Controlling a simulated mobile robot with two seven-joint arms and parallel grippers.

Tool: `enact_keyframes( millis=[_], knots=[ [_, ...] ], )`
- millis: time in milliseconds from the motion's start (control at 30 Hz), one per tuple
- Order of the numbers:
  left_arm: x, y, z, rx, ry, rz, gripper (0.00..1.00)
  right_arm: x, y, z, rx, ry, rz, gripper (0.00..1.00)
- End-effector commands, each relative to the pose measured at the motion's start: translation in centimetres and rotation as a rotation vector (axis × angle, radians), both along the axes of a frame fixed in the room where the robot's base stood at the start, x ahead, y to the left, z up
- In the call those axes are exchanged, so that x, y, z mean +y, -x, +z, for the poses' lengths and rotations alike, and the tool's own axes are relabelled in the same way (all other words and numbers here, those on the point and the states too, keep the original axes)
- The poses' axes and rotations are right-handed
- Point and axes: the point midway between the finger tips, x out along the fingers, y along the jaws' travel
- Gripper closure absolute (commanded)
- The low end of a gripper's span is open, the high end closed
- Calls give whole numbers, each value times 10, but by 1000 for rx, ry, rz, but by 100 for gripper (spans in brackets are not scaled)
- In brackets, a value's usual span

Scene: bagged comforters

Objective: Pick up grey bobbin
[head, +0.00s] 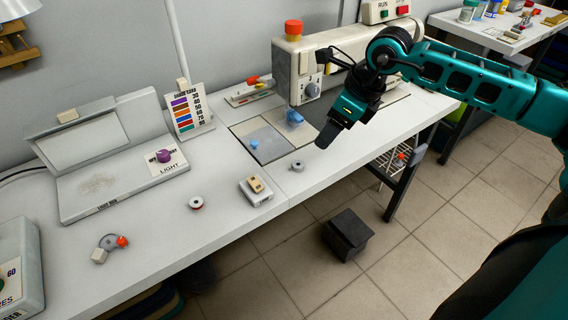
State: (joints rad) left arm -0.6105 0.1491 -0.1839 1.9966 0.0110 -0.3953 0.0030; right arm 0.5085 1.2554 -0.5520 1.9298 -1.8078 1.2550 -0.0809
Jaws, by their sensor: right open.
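A small grey bobbin (297,166) lies on the white table (225,235) near its front edge, below the sewing machine. A second small spool (196,203), pale with a dark red band, lies farther left. My right gripper (330,132) is above the table, to the right of and higher in the picture than the grey bobbin, apart from it. It points down and to the left, open, with nothing seen between its fingers. My left gripper is not in view.
A sewing machine (292,78) with an orange knob stands behind the bobbin. A small box with a tan top (256,190) sits left of the bobbin. A light box (110,165) stands at the left. A dark pedal-like box (347,233) is on the floor.

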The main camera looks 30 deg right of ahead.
Motion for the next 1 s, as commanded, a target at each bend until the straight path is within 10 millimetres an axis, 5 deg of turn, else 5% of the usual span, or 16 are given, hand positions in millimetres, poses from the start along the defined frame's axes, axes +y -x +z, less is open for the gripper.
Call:
enact_keyframes(
  millis=[300, 1000],
  knots=[
    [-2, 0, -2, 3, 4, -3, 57, 14, -18, -53, 3, -3, 2, 39],
    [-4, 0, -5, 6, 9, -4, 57, 34, -44, -113, 2, -2, 1, 39]
  ],
)
